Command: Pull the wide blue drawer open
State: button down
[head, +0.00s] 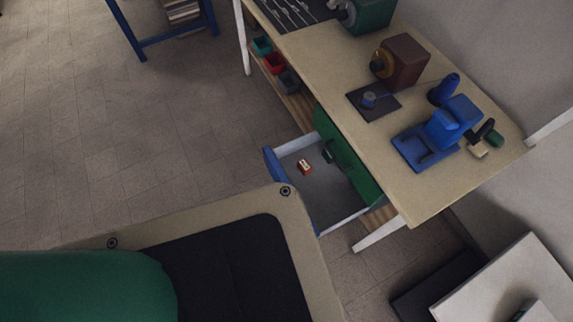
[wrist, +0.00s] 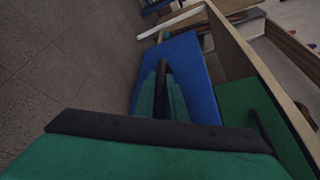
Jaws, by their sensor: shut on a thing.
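The wide blue drawer stands out from under the workbench in the head view, with its blue front (head: 272,163) well clear of the green cabinet front (head: 345,160). Its grey floor shows inside, with a small orange-red object (head: 305,167) and a dark object near the back. In the wrist view the blue front (wrist: 200,75) fills the middle, with a dark handle (wrist: 162,92) on it. My gripper (wrist: 163,74) is shut on this handle, its teal fingers beside it. In the head view my gripper is hidden behind my own body.
The workbench top (head: 420,190) bears a blue machine (head: 440,130), a brown box-like machine (head: 402,62) and a dark plate (head: 374,101). Small bins (head: 273,63) sit on the shelf below. A white table (head: 515,270) stands lower right. Floor left of the drawer is clear.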

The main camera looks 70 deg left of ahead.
jog(key=shift+s+d+f, duration=0.1)
jog(key=shift+s, duration=0.05)
jog(key=c, duration=2.1)
grip_release()
jog(key=v, duration=1)
jog(key=shift+d, duration=0.35)
jog(key=shift+s, duration=0.1)
